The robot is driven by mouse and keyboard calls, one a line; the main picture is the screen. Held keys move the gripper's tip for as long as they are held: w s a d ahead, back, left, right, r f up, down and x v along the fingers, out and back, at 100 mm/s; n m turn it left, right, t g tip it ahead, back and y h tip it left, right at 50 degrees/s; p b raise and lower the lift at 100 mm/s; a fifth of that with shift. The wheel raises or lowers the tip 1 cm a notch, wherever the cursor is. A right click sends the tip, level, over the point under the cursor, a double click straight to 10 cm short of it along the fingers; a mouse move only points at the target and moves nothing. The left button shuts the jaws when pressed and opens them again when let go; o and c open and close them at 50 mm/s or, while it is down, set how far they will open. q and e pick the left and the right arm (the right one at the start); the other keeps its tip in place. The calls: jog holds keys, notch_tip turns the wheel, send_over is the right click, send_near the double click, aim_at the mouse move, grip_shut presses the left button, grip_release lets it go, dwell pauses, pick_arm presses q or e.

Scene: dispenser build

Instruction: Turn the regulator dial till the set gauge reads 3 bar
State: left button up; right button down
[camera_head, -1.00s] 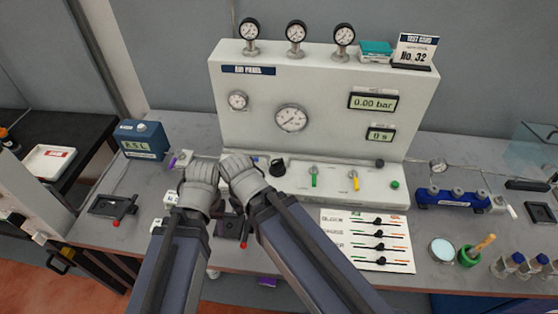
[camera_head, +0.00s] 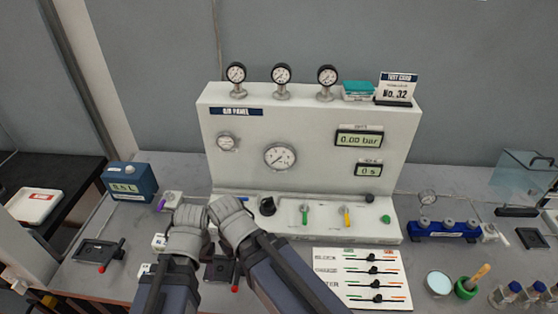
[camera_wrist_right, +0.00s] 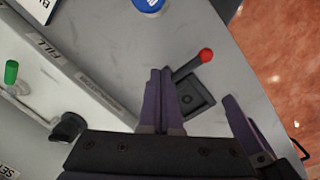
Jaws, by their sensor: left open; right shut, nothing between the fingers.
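A black dial (camera_head: 267,206) sits on the panel's lower ledge, left of the green and yellow levers. It shows in the right wrist view as a black knob (camera_wrist_right: 68,127) near a partly cut-off "SET" label. A small gauge (camera_head: 228,141) and a larger gauge (camera_head: 280,156) are on the panel's front. I cannot tell which is the set gauge, and their readings are too small. My right gripper (camera_head: 228,212) is left of the dial, apart from it; its purple fingers (camera_wrist_right: 160,85) are together and empty. My left gripper (camera_head: 186,228) is open beside it, its fingers mostly hidden.
The air panel (camera_head: 320,190) carries displays reading 0.00 bar and 0 s. The green lever (camera_head: 304,215) and yellow lever (camera_head: 346,216) are close right of the dial. A blue box (camera_head: 130,184) stands left. A black plate with a red-tipped lever (camera_head: 100,252) lies at front left.

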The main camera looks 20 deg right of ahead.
aim_at(267, 200)
dwell(0.3)
